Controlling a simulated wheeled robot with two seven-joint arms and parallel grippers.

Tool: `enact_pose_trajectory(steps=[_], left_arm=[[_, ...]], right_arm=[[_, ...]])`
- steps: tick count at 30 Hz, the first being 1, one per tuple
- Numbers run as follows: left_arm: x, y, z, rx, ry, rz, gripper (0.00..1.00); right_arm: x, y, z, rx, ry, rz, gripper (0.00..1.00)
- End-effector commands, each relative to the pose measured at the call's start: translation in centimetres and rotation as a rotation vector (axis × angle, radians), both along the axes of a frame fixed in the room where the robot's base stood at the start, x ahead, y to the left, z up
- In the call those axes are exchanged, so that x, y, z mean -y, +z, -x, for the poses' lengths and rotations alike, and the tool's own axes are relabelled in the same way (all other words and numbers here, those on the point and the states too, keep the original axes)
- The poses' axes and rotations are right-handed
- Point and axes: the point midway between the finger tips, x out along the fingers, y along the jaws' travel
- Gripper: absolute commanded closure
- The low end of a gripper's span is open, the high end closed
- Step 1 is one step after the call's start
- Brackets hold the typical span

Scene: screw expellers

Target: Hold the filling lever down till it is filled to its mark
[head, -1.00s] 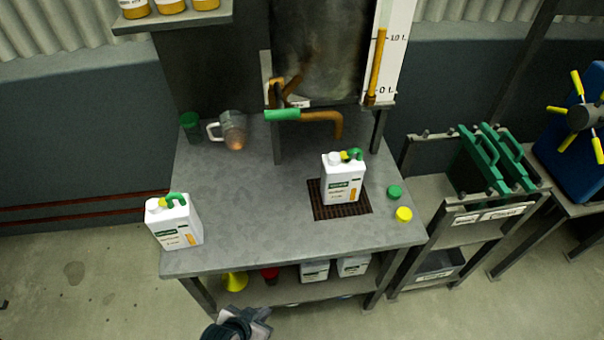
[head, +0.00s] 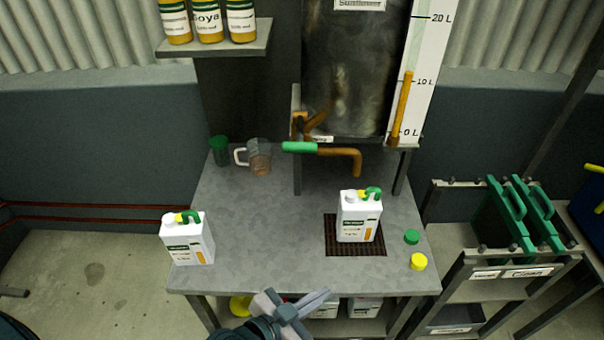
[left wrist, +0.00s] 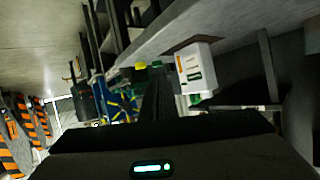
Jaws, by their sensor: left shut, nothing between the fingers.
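The filling lever with a green grip (head: 299,147) sits on the tap below the dark tank (head: 345,70). The brown spout (head: 350,153) bends down over the table. A white canister (head: 359,217) stands upright on the drain grate (head: 340,249), roughly below and in front of the spout; it also shows in the left wrist view (left wrist: 196,68). The level gauge (head: 402,105) has an amber column reaching about 10 L. My left gripper (head: 318,300) is shut and empty at the table's front edge, apart from lever and canister. My right gripper is not in view.
A second white canister (head: 188,238) stands at the table's left. A glass jug (head: 258,157) and a green cup (head: 219,150) are at the back left. Green (head: 411,237) and yellow (head: 418,262) caps lie right of the grate. The table's middle is clear.

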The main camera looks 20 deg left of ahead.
Motion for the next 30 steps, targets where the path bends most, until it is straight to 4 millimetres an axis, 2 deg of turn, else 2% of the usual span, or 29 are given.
enact_pose_trajectory(steps=[6, 13, 17, 21, 25, 30], left_arm=[[2.9, 7.5, -2.8, 0.314, -0.013, 0.091, 1.00], [3.2, 15.3, -4.4, 0.621, 0.074, 0.173, 1.00], [2.2, 19.0, -4.8, 0.766, 0.168, 0.210, 1.00], [0.3, 22.2, -4.9, 0.890, 0.301, 0.239, 1.00], [-1.8, 24.2, -4.9, 0.969, 0.441, 0.256, 1.00], [-4.4, 25.4, -4.7, 1.015, 0.608, 0.257, 1.00]], right_arm=[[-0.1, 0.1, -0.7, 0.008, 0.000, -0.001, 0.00], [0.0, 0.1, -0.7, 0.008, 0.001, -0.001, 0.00], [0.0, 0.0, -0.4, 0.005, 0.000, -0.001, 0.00], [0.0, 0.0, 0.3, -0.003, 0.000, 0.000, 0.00], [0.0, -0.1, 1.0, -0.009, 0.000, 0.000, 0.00], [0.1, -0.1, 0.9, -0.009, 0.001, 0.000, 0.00]])
